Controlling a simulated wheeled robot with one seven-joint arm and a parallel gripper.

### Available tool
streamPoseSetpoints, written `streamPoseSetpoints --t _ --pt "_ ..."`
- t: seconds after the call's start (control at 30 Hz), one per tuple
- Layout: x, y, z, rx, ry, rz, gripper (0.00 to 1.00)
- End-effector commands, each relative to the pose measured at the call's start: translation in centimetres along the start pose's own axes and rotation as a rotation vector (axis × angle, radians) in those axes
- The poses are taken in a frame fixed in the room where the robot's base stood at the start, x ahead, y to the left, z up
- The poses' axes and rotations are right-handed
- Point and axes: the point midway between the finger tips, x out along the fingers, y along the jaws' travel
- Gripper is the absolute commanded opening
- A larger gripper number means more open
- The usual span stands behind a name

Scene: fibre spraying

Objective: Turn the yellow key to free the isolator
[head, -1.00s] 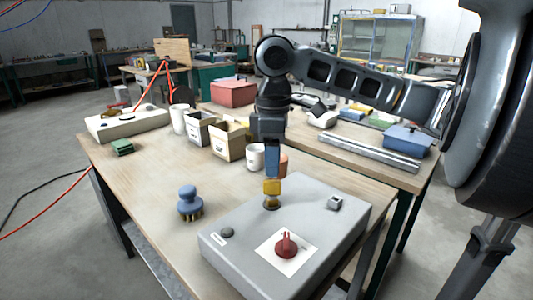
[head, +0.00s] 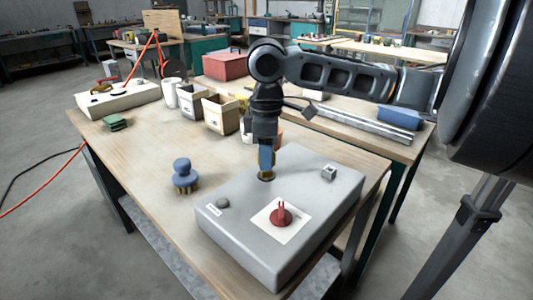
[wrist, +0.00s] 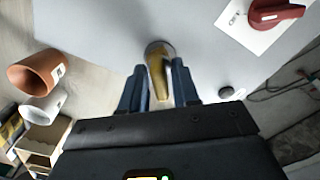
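The yellow key (wrist: 159,75) stands upright in its round collar on top of a grey box (head: 235,235). It is mostly covered by my gripper in the head view. My gripper (head: 266,168) points straight down over the key. In the wrist view its two blue fingers (wrist: 159,88) stand on either side of the key, with narrow gaps that look open. Contact is hard to judge. The red isolator knob (head: 281,214) sits on a white plate at the front of the box, and also shows at the top right of the wrist view (wrist: 275,14).
The box top also carries a dark round button (head: 222,202) and a small grey block (head: 328,172). A blue brush (head: 184,173) stands left of the box. Open bins (head: 220,115) and cups (head: 170,94) stand behind. The table's front left is clear.

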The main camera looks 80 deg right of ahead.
Motion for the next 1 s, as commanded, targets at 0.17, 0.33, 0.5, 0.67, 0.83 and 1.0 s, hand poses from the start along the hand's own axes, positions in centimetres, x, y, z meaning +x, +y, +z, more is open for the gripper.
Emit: streamPoseSetpoints --t 0.17,0.33,0.5,0.67,0.83,1.0 --pt "-0.01 -0.01 0.0 0.0 0.0 0.0 0.13" --pt "-0.02 -0.01 0.0 0.0 0.0 0.0 0.0" --pt "-0.11 -0.02 -0.01 0.015 0.0 -0.001 0.0" --pt "-0.46 -0.11 -0.05 0.19 0.002 -0.005 0.0" --pt "-0.47 -0.15 -0.06 0.437 0.002 -0.006 0.0" --pt "-0.44 -0.16 -0.08 0.674 0.001 -0.007 0.0"
